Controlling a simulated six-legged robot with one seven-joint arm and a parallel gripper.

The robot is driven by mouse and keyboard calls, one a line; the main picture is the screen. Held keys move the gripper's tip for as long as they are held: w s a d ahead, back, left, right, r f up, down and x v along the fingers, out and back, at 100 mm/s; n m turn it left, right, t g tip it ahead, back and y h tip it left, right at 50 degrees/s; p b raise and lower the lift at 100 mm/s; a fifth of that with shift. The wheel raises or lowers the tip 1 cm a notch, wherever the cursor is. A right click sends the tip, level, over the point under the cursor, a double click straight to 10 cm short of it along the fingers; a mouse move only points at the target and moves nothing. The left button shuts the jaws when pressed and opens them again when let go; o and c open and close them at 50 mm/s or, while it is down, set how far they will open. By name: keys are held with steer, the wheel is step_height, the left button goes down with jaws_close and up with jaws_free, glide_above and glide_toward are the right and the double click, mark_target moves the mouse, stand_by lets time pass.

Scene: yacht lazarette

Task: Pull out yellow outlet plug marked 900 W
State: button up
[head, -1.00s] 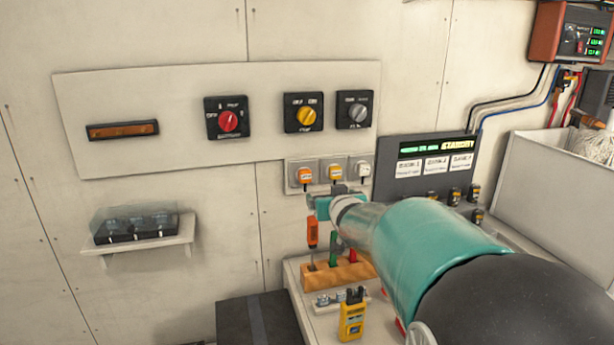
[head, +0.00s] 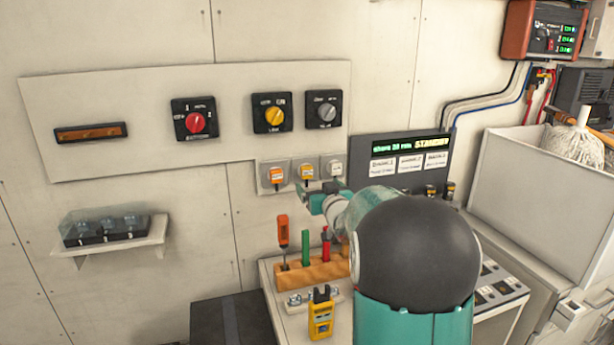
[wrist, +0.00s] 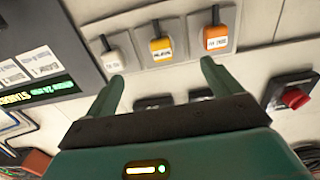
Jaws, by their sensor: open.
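The yellow plug (head: 306,172) sits in the middle of three wall outlets, between an orange plug (head: 276,175) and a white plug (head: 335,168). In the wrist view the picture is turned over: the yellow plug (wrist: 161,48) is still in the middle, with the orange plug (wrist: 215,39) right and the white plug (wrist: 113,62) left. Its label is too small to read surely. My gripper (head: 313,201) is just below the yellow plug in the head view. In the wrist view my gripper (wrist: 162,74) is open and empty, its fingers spread on either side of the yellow plug's line, apart from it.
Red (head: 195,122), yellow (head: 272,114) and grey (head: 326,111) knob switches are above the outlets. A wooden tool block (head: 312,273) and yellow meter (head: 320,318) stand on the bench below. A display panel (head: 402,160) is close on the right.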

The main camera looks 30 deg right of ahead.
mark_target(308, 174)
steer(key=shift+x, duration=4.35)
steer(key=shift+a, duration=0.15)
jaws_close()
steer(key=shift+v, duration=2.95)
